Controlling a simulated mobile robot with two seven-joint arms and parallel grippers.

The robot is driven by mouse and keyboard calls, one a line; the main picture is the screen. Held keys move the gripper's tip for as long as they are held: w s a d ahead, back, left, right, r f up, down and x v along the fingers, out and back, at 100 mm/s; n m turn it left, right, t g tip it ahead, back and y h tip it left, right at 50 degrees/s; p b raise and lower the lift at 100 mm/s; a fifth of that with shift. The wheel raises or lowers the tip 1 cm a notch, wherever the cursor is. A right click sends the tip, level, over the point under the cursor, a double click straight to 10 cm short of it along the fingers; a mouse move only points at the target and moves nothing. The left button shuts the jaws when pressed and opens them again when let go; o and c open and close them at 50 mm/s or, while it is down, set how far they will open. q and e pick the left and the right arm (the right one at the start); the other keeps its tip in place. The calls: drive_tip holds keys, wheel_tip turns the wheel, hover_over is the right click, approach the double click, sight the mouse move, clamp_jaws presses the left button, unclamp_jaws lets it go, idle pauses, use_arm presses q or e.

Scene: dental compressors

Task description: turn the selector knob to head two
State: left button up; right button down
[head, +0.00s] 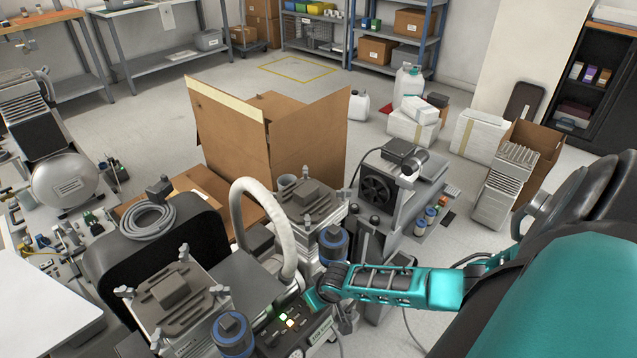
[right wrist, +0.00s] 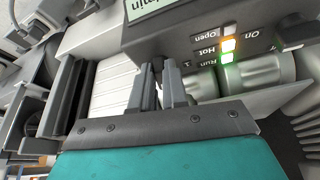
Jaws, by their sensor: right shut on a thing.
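The selector knob is mostly hidden; a dark bit of it (right wrist: 158,66) shows between my fingertips in the right wrist view. My right gripper (right wrist: 162,78) is shut on it, with both grey fingers up against the front panel. In the head view my right gripper (head: 313,299) reaches in from the right to the panel of the front machine (head: 318,332). The knob's pointer and its position marks cannot be read. My left gripper is not in view.
Lit indicators (right wrist: 228,45) labelled Open, Hot and Run sit right of my fingers, with a black knob (right wrist: 297,28) beyond. A pale curved hose (head: 258,195) and blue-banded canisters (head: 333,243) stand close to my gripper. A large open cardboard box (head: 235,135) stands behind.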

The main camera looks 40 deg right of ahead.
drive_tip(key=m+p, duration=0.1)
drive_tip(key=m+h+p, duration=0.1)
drive_tip(key=m, duration=0.1)
drive_tip(key=shift+a+r, duration=0.15)
drive_tip(key=shift+a, duration=0.2)
drive_tip(key=m, duration=0.2)
drive_tip(key=shift+w+a+m+g+h+p, duration=0.2)
drive_tip(key=shift+m+g+h+p, duration=0.1)
drive_tip(key=shift+g+h+p, duration=0.1)
drive_tip(key=shift+w+a+f+m+g+h, duration=0.1)
drive_tip(key=shift+m+g+h, duration=0.1)
drive_tip(key=shift+m, duration=0.35)
drive_tip(key=shift+f+m+g+h, duration=0.1)
drive_tip(key=shift+m+h, duration=0.1)
drive_tip(key=shift+m, duration=0.35)
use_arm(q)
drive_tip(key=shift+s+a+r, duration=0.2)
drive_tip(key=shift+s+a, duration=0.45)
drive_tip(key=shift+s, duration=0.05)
use_arm(e)
drive_tip(key=shift+w+m, duration=0.1)
drive_tip(key=shift+m, duration=0.8)
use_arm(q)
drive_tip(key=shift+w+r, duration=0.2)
use_arm(e)
drive_tip(key=shift+h, duration=0.3)
drive_tip(key=c, duration=1.1)
unclamp_jaws()
drive_tip(key=shift+c, duration=0.2)
drive_tip(key=shift+g, duration=0.3)
